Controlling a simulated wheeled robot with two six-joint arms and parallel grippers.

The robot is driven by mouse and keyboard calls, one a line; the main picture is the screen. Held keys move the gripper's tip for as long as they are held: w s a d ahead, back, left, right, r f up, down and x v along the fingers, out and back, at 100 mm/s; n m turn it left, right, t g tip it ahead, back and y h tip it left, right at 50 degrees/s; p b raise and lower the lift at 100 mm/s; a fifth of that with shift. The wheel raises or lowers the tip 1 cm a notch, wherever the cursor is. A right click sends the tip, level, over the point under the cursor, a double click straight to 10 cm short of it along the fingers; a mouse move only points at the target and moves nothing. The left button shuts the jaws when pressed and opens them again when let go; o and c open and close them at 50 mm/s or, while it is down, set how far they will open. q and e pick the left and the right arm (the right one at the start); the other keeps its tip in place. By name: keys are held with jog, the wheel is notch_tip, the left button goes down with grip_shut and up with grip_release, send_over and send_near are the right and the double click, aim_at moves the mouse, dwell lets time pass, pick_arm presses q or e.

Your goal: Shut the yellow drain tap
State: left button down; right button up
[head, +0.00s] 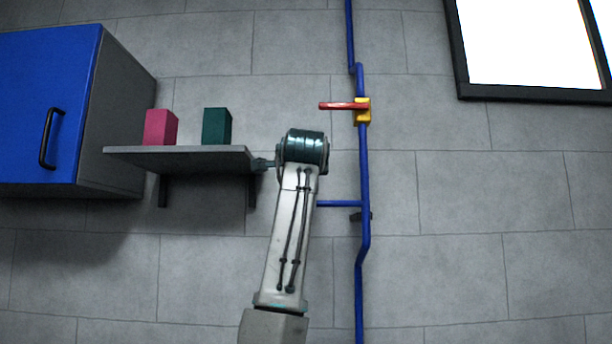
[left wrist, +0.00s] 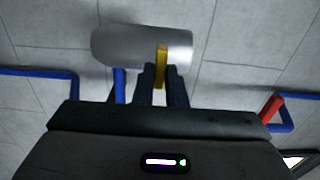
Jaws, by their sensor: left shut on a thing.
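In the left wrist view, the yellow tap handle (left wrist: 161,58) stands upright as a narrow bar in front of a silver cylinder (left wrist: 118,45). My left gripper (left wrist: 161,84) is shut on the handle's lower part, with one dark finger on each side. In the head view my left arm reaches up from the bottom, and its wrist hides the yellow handle, the cylinder and the fingers. My right gripper is in neither view.
A blue pipe (head: 365,180) runs up the tiled wall, with a red lever (head: 342,106) on a yellow body (head: 363,112). A grey shelf (head: 200,155) holds a pink block (head: 160,127) and a green block (head: 216,127). A blue cabinet (head: 50,105) hangs at left.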

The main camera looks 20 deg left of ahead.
pick_arm(q)
jog(key=c, duration=1.5)
grip_release()
jog(key=shift+s+d, duration=0.1)
jog(key=b+v, duration=0.5)
jog(key=v, duration=0.5)
jog(key=shift+s, duration=0.3)
